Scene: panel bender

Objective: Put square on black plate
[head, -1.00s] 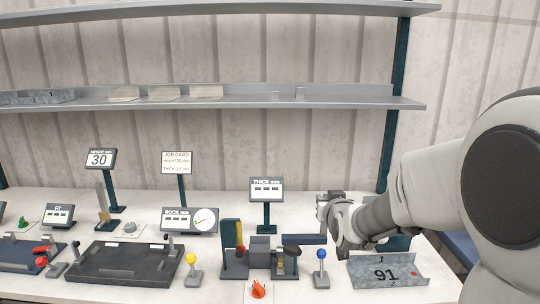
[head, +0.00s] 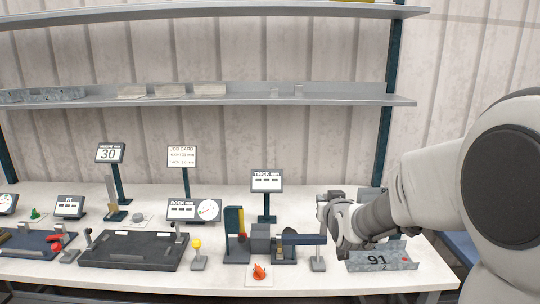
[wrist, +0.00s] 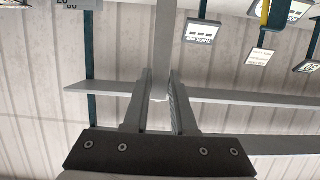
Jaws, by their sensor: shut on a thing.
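My gripper (head: 326,214) is at the right of the bench in the head view, above the tray marked 91. In the wrist view a long grey bar of the square (wrist: 161,45) runs upward from between the two fingers of my gripper (wrist: 160,92). The rest of the square is hidden by the hand. The black plate (head: 130,252) lies flat on the bench at the left, with small posts at its corners.
The thickness station (head: 260,240) stands between the plate and my gripper. A yellow-knobbed lever (head: 197,252) and an orange piece (head: 260,272) are nearby. The grey tray marked 91 (head: 400,258) lies under my arm. A shelf (head: 220,103) runs above the bench.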

